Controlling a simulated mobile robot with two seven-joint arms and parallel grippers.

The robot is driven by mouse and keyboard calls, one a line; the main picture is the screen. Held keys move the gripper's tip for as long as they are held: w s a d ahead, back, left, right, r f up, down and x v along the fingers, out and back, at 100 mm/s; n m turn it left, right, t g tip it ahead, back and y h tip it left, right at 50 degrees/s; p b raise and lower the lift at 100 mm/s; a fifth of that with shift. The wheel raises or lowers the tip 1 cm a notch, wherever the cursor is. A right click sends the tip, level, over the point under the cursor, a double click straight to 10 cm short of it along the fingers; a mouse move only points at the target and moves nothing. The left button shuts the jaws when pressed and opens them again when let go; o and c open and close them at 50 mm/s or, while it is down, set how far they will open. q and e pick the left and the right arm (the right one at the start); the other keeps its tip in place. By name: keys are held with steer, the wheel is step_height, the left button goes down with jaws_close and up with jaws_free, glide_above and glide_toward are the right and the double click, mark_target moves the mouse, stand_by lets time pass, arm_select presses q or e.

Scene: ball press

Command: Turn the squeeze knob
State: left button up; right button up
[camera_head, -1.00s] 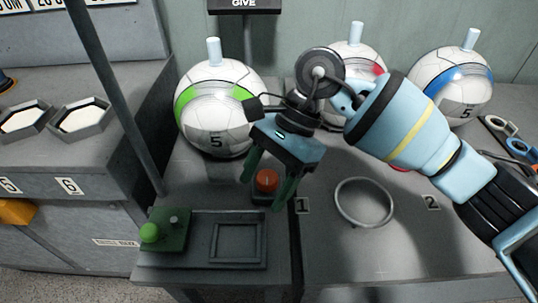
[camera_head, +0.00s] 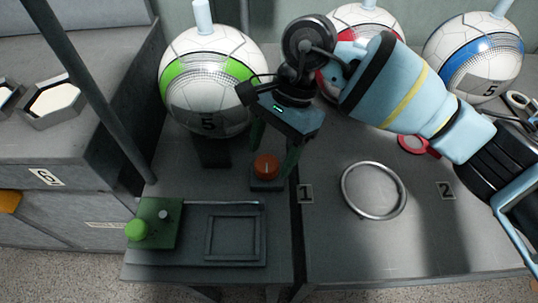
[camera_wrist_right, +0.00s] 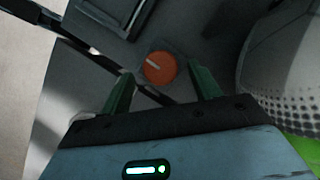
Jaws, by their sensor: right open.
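The squeeze knob is an orange-red round knob (camera_head: 265,167) on a small dark base on the table, in front of the green-striped ball. In the right wrist view the knob (camera_wrist_right: 160,67) shows a pale pointer line and lies ahead of and between the two green fingers. My right gripper (camera_head: 273,160) is open, its fingers pointing down on either side of the knob. It looks apart from the knob; the exact height gap is hard to tell. My left gripper is not in view.
A green-striped ball (camera_head: 208,85) stands close behind the gripper. A green box with a green button (camera_head: 137,230) and a framed recess (camera_head: 236,238) lie in front. A metal ring (camera_head: 374,190) is to the right. A dark pole (camera_head: 90,95) rises at left.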

steer(key=shift+x, duration=1.05)
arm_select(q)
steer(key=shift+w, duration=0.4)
arm_select(e)
steer(key=c, duration=1)
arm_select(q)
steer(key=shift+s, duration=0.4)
arm_select(e)
steer(key=shift+o, duration=0.2)
